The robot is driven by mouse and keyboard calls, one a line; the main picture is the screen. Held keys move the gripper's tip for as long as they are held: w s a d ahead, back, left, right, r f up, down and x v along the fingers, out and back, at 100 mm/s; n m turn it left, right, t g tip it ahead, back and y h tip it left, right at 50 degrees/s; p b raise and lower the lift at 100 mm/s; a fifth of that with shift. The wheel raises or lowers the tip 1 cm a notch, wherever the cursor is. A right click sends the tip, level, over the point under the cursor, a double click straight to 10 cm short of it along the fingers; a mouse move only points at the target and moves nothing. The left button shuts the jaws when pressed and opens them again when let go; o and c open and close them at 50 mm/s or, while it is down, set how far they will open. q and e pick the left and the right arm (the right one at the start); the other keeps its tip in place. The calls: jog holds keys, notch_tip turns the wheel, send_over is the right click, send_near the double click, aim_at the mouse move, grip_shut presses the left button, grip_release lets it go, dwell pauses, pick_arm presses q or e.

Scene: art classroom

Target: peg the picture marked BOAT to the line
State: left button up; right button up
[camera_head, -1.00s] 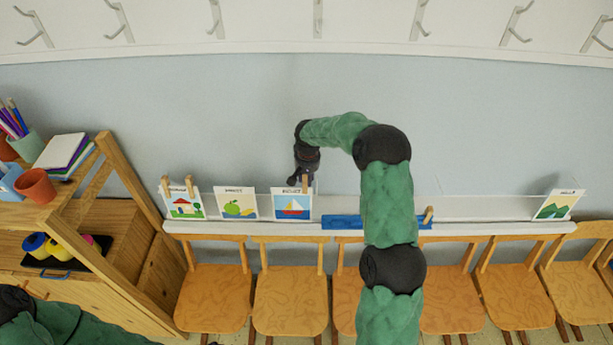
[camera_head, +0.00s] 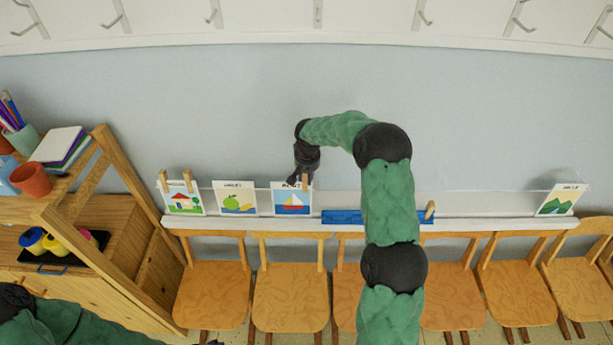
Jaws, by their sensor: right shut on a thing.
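The boat picture (camera_head: 291,203) stands upright at the white ledge below the wall, third from the left; its caption is too small to read surely. My right gripper (camera_head: 297,181) is at its top right corner, shut on a wooden peg (camera_head: 305,182). The peg appears to overlap the picture's top edge; I cannot tell whether it grips the paper. The house picture (camera_head: 184,203) has two pegs (camera_head: 187,181) on its top edge. The apple picture (camera_head: 235,203) shows no peg. The line itself is hard to make out. My left gripper is out of view.
A blue tray (camera_head: 341,217) with another peg (camera_head: 429,210) lies on the ledge (camera_head: 480,226), partly behind my right arm. A mountain picture (camera_head: 560,201) stands far right. Chairs (camera_head: 290,294) line the front. A wooden shelf unit (camera_head: 125,250) stands left.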

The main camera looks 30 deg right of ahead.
jog(key=shift+s+a+f, duration=0.1)
jog(key=shift+f, duration=0.15)
jog(key=o, duration=0.9)
jog(key=shift+o, duration=0.2)
jog(key=shift+o, duration=1.3)
jog(key=shift+r, duration=0.25)
jog(key=shift+s+a+r+p, duration=0.15)
jog(key=shift+r+p, duration=0.35)
jog(key=shift+r, duration=0.6)
jog(key=shift+s+d+r+p, duration=0.15)
jog(key=shift+r+p, duration=0.3)
jog(key=shift+r, duration=0.7)
jog(key=shift+s+a+r+p, duration=0.15)
jog(key=shift+r+p, duration=0.35)
jog(key=shift+r, duration=0.6)
